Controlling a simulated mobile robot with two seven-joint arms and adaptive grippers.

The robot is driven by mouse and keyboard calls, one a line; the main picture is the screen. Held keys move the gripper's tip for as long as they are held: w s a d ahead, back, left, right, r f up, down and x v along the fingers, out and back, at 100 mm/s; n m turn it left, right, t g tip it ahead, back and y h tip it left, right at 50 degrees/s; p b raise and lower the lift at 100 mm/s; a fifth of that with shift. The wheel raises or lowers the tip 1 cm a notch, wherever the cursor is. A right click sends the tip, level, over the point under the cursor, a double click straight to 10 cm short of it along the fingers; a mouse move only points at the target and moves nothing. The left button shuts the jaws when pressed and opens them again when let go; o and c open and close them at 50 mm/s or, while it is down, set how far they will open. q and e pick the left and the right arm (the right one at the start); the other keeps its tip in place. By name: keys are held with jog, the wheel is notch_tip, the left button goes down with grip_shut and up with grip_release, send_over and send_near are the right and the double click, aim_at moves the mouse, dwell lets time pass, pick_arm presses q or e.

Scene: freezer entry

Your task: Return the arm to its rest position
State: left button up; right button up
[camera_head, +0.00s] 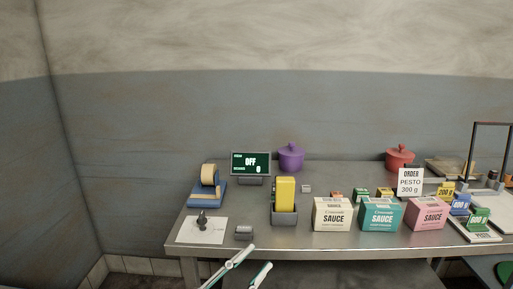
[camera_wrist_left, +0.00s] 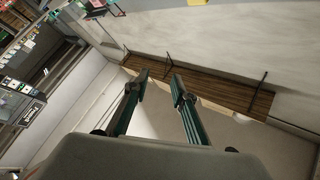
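My left gripper (camera_head: 261,256) shows at the bottom of the head view, in front of the steel table's (camera_head: 345,257) front edge. Its two pale fingers with green sides stand apart with nothing between them. In the left wrist view the same gripper (camera_wrist_left: 159,76) has its two green fingers spread and empty. Behind them are a pale wall and a slatted wooden bench (camera_wrist_left: 215,92), at a distance from the fingertips. The left arm itself is mostly out of the head view. I do not see my right gripper in either view.
On the table stand sauce boxes (camera_head: 332,214), a yellow block in a grey holder (camera_head: 284,213), a tape dispenser (camera_head: 207,190), a scale display (camera_head: 250,163), purple (camera_head: 291,156) and red (camera_head: 399,157) pots, and an order sign (camera_head: 410,181).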

pick_arm(q)
jog(key=s+a+f+n+t+y, duration=0.1)
jog(key=a+f+n+y, duration=0.45)
jog(key=f, duration=0.55)
jog(key=s+a+f+n+y, duration=0.1)
jog(key=a+f+n+y, duration=0.45)
jog(key=f, duration=0.45)
jog(key=s+a+f+n+g+y, duration=0.1)
jog(key=s+a+f+g+y, duration=0.1)
jog(key=s+a+f, duration=0.2)
jog(key=s+a+f+n+g+y, duration=0.1)
jog(key=s+a+f+g+y, duration=0.1)
jog(key=s+f, duration=0.7)
notch_tip(320, 180, down, 4)
jog(key=shift+a+f+g, duration=0.25)
jog(key=shift+a+g, duration=0.35)
jog(key=shift+a, duration=0.5)
